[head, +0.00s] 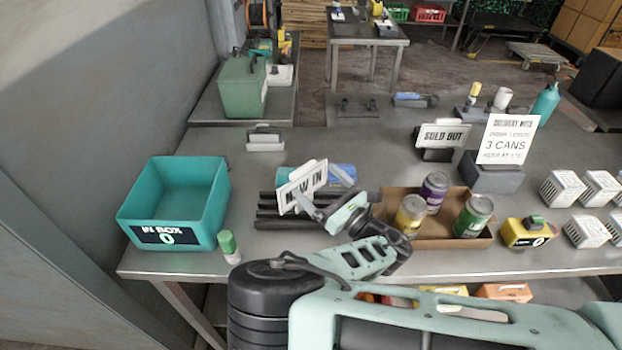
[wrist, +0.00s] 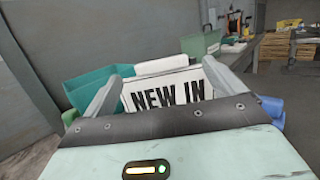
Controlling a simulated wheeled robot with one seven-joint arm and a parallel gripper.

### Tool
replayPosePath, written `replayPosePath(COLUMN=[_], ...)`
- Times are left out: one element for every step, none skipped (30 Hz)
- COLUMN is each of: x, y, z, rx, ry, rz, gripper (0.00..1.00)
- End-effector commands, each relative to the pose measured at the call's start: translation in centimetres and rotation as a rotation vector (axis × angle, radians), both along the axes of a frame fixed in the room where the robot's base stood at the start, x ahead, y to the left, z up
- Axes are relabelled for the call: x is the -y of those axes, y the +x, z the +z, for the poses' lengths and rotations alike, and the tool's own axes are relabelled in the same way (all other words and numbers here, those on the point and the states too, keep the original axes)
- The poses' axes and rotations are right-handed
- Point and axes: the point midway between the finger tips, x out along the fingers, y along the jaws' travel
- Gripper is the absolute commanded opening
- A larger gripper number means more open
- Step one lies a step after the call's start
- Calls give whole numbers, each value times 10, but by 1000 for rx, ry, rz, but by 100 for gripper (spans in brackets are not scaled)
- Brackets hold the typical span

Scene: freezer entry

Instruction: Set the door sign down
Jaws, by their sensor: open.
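The white door sign (head: 302,187) reads "NEW IN" in black letters. It is tilted in the head view, over dark bars on the table, and it also shows in the wrist view (wrist: 165,93). My gripper (head: 323,190) is open, with its two fingers spread at either side of the sign. In the wrist view my gripper (wrist: 160,76) has one finger near each end of the sign. I cannot tell whether the fingers touch it. The sign's lower edge is hidden in the wrist view, and what bears it is unclear.
A teal "IN BOX" bin (head: 173,235) stands left, with a green-capped bottle (head: 229,246) beside it. Dark bars (head: 280,222) lie under the sign. A cardboard tray (head: 440,241) with cans is right. A "SOLD OUT" sign (head: 443,136) and a small stand (head: 265,140) are behind.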

Motion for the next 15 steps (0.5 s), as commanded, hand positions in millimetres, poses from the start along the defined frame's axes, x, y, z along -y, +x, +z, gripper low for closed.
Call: replayPosePath(x=[9,13,18,22,26,31,34,37,41,44,46,48,50,51,52], y=[-9,-13,-20,-24,-29,-35,-38,-42,-46,-49,-51,-54,-56,-57,-59], z=[-9,-11,-12,-13,-15,-16,-17,-17,-18,-19,-19,-19,-20,-20,-20], rx=[-1,-1,0,0,-2,-1,0,0,0,0,0,0,-1,-1,0], ry=[-5,-5,-4,-5,-4,-3,-4,-4,-3,-2,-2,-1,-2,-2,-1], rz=[-3,-2,-2,-3,-1,-1,-2,-1,-1,-2,-1,-1,-1,-1,0], gripper=[94,94,94,94,94,94,94,94,94,94,94,94,94,94,94])
